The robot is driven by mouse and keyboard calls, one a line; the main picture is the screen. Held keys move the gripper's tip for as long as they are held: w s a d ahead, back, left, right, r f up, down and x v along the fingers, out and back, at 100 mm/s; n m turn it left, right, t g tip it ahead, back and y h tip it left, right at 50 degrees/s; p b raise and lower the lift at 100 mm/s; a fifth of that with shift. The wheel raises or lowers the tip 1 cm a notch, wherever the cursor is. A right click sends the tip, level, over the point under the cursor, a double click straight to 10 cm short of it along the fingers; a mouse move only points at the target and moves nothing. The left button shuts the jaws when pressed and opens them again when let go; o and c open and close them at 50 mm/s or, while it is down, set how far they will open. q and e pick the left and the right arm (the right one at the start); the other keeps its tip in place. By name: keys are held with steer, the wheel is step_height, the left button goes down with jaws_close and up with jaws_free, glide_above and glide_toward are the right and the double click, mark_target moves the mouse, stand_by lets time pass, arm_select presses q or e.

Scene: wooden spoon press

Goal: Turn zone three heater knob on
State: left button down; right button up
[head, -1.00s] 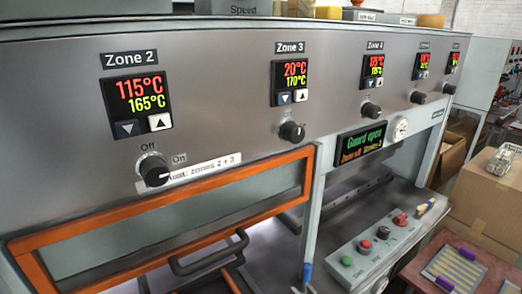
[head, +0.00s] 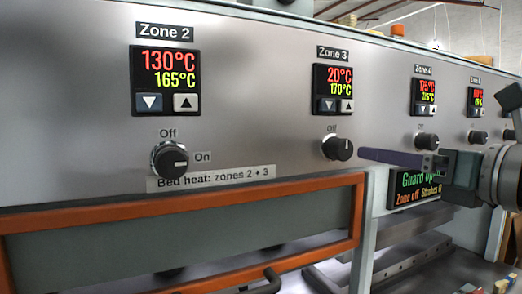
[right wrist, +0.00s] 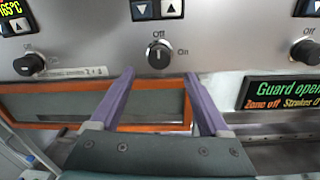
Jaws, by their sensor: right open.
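The zone 3 heater knob (head: 337,147) is a black round knob under the Zone 3 display (head: 333,89), which reads 20°C over 170°C. In the right wrist view the knob (right wrist: 158,54) has its pointer mark up toward "Off", with "On" to its right. My right gripper (head: 362,154) comes in from the right, its purple fingers seen edge-on just right of the knob. In the right wrist view the open gripper (right wrist: 158,73) has its fingertips slightly below the knob, one to each side, with nothing between them. My left gripper is not in view.
The zone 2 knob (head: 170,160) points toward "On"; its display (head: 165,80) reads 130°C over 165°C. The zone 4 knob (head: 427,141) is close to my right gripper. The message screen (head: 415,186) reads guard open. An orange frame (head: 200,190) runs below the panel.

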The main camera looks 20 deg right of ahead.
mark_target(347, 149)
steer(key=w+p, duration=0.1)
steer(key=w, duration=0.1)
steer(key=w+p, duration=0.1)
steer(key=w, duration=0.1)
steer(key=w+p, duration=0.1)
steer(key=w, duration=0.1)
steer(key=shift+w+a+r, duration=0.15)
steer(key=shift+a, duration=0.25)
steer(key=shift+w+a, duration=0.15)
steer(key=shift+w, duration=0.75)
steer(key=shift+c, duration=0.2)
steer(key=c, duration=0.8)
jaws_close()
